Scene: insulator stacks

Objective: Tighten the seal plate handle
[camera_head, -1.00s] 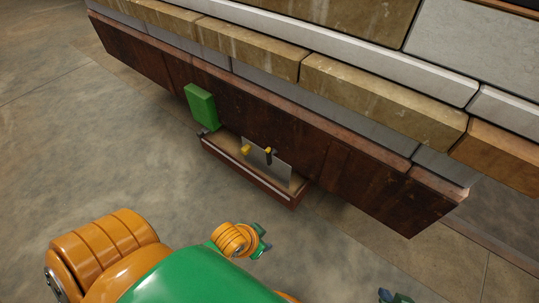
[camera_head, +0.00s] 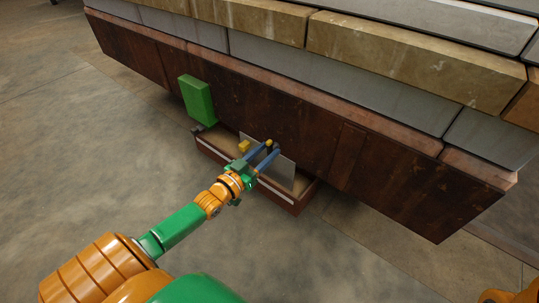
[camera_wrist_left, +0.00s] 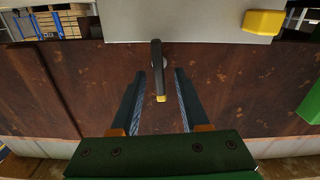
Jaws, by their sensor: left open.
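The seal plate (camera_head: 284,172) is a thin grey sheet standing upright at the low brown box. Its handle (camera_head: 268,143), dark with a yellow end, is at the fingertips of my left gripper (camera_head: 271,150). In the left wrist view the handle (camera_wrist_left: 157,66) sits between the two open fingers, with a visible gap on each side. The grey plate (camera_wrist_left: 185,24) is at the top of that view. A yellow block (camera_head: 244,146) is left of the handle; it also shows in the wrist view (camera_wrist_left: 264,22). My right gripper is out of view.
A green block (camera_head: 197,101) is fixed on the dark brown rusty beam (camera_head: 290,125), left of the plate. The low brown box (camera_head: 222,156) lies beneath the beam. Grey and tan blocks (camera_head: 420,62) are stacked above. The concrete floor (camera_head: 90,160) in front is clear.

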